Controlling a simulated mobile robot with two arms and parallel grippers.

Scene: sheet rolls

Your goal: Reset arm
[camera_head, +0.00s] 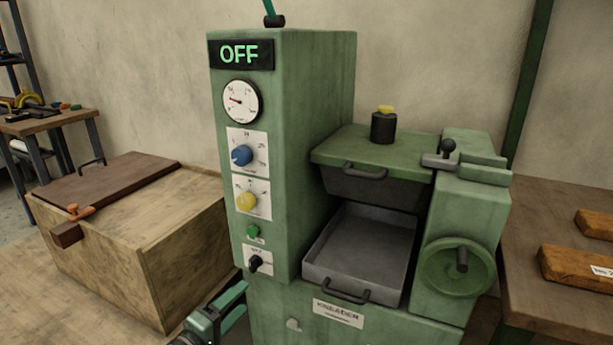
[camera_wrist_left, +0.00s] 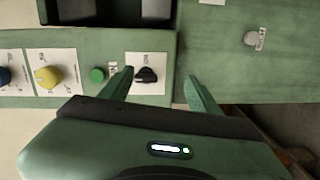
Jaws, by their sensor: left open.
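My left gripper (camera_head: 231,306) is low in front of the green machine (camera_head: 283,150), at the bottom of the head view. In the left wrist view its two green fingers (camera_wrist_left: 158,84) are apart, with nothing between them but the view of the machine's panel. A black knob (camera_wrist_left: 147,75) on a white label shows between the fingers, beyond the tips; it also shows in the head view (camera_head: 255,264), above the gripper. I cannot tell whether the gripper touches the machine. My right gripper is in neither view.
The machine's display (camera_head: 240,54) reads OFF. A grey tray (camera_head: 327,268) sits in its opening, and a handwheel (camera_head: 457,267) is at its right. A wooden box (camera_head: 120,254) with a brown lid stands at left. A table with wooden blocks (camera_head: 577,269) is at right.

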